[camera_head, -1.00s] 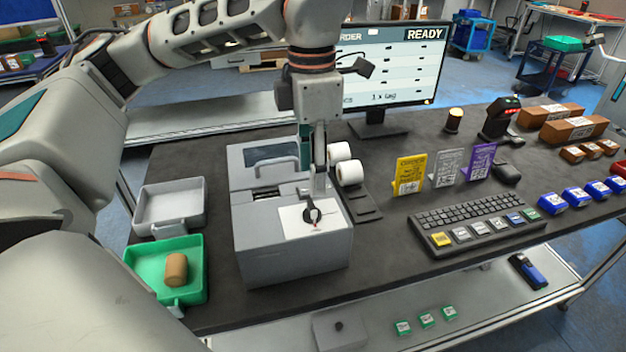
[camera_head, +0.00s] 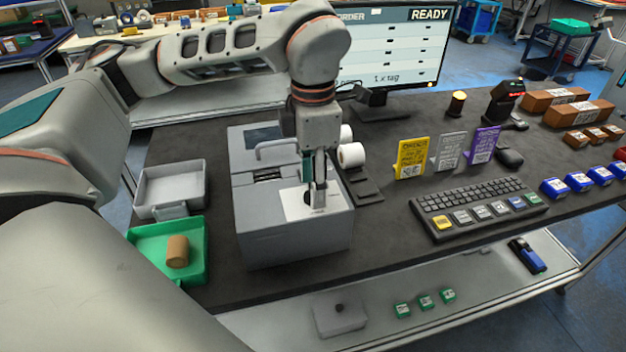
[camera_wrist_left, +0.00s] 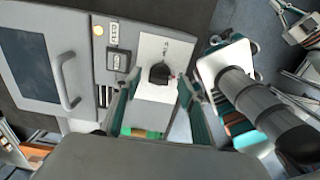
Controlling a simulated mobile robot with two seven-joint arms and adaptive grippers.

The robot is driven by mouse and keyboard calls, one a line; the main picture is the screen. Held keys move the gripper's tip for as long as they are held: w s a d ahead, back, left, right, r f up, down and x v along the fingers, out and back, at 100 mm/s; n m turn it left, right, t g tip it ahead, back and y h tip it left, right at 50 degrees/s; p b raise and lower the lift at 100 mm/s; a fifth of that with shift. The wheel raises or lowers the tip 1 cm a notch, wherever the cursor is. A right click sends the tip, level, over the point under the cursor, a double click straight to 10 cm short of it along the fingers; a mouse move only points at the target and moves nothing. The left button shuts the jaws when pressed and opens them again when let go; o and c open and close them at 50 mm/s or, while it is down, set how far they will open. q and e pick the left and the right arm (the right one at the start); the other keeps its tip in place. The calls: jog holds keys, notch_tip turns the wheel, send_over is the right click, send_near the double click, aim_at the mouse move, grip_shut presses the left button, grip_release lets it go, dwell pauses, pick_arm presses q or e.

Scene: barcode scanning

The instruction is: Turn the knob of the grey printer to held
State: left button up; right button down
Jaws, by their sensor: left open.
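The grey printer (camera_head: 292,235) stands on the dark bench, with a white label plate (camera_head: 296,206) on its near top. The black knob (camera_wrist_left: 160,74) sits on that plate in the left wrist view. In the head view my left gripper (camera_head: 318,205) points down over the plate and hides most of the knob. In the left wrist view my open left gripper (camera_wrist_left: 158,88) has one finger on each side of the knob, with nothing held. I cannot tell how deep the fingertips reach. A part resembling my right gripper shows at the upper right edge of the wrist view, cut off.
White rolls (camera_head: 351,155) stand right of the printer. A grey tray (camera_head: 147,200) and a green tray (camera_head: 197,265) lie left of it. The keyboard (camera_head: 480,208) and upright cards (camera_head: 411,158) are further right. The monitor (camera_head: 392,50) stands behind.

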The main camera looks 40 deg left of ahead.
pick_arm(q)
jog(key=c, duration=1.1)
jog(key=shift+n, duration=0.3)
jog(key=shift+n+b, duration=0.35)
jog(key=shift+n, duration=0.65)
jog(key=n+b, duration=0.1)
jog(key=n, duration=0.5)
jog(key=n+b, duration=0.1)
jog(key=n, duration=0.3)
jog(key=shift+n, duration=0.4)
jog(key=n, duration=0.4)
jog(key=shift+b, duration=0.3)
jog(key=shift+n, duration=0.3)
